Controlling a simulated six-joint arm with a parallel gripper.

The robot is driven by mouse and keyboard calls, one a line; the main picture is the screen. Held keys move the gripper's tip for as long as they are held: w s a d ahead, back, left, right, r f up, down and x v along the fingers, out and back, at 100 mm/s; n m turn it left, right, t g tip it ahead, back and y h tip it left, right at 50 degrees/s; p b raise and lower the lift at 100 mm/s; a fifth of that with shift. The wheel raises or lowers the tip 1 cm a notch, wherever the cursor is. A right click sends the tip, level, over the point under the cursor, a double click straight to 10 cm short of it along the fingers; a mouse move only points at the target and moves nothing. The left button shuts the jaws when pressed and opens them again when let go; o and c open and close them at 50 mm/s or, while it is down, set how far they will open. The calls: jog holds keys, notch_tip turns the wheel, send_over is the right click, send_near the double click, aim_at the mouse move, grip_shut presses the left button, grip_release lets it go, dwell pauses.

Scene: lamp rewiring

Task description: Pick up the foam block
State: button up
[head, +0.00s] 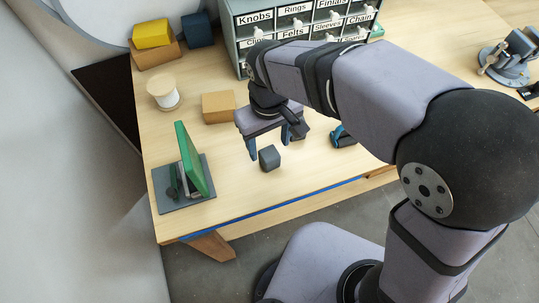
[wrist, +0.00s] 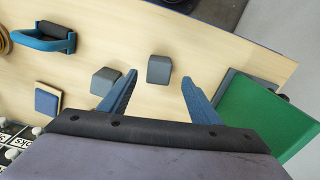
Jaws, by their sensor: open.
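A dark grey cube (head: 269,158), which looks like the foam block, sits on the wooden table just below and in front of my gripper (head: 269,141). In the wrist view the grey cube (wrist: 159,69) appears between the two spread blue fingertips of my gripper (wrist: 160,77). The fingers are open and empty, and the cube appears to rest on the table. A second grey block (wrist: 104,82) lies to its left, close to the left finger. In the head view the arm partly hides that area.
A green panel (head: 192,158) on a dark base stands left of the cube. A tan box (head: 218,107) and a spool (head: 163,92) stand behind. A labelled drawer cabinet (head: 300,20) is at the back. A blue-handled tool (wrist: 45,38) lies beyond the second block.

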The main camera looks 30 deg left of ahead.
aim_at(270, 153)
jog(key=shift+w+f+p, duration=0.15)
jog(key=shift+f+p, duration=0.95)
jog(key=shift+f, duration=1.75)
jog(key=shift+c, duration=0.3)
jog(key=c, duration=1.1)
jog(key=shift+o, duration=0.2)
jog(key=shift+r, duration=0.1)
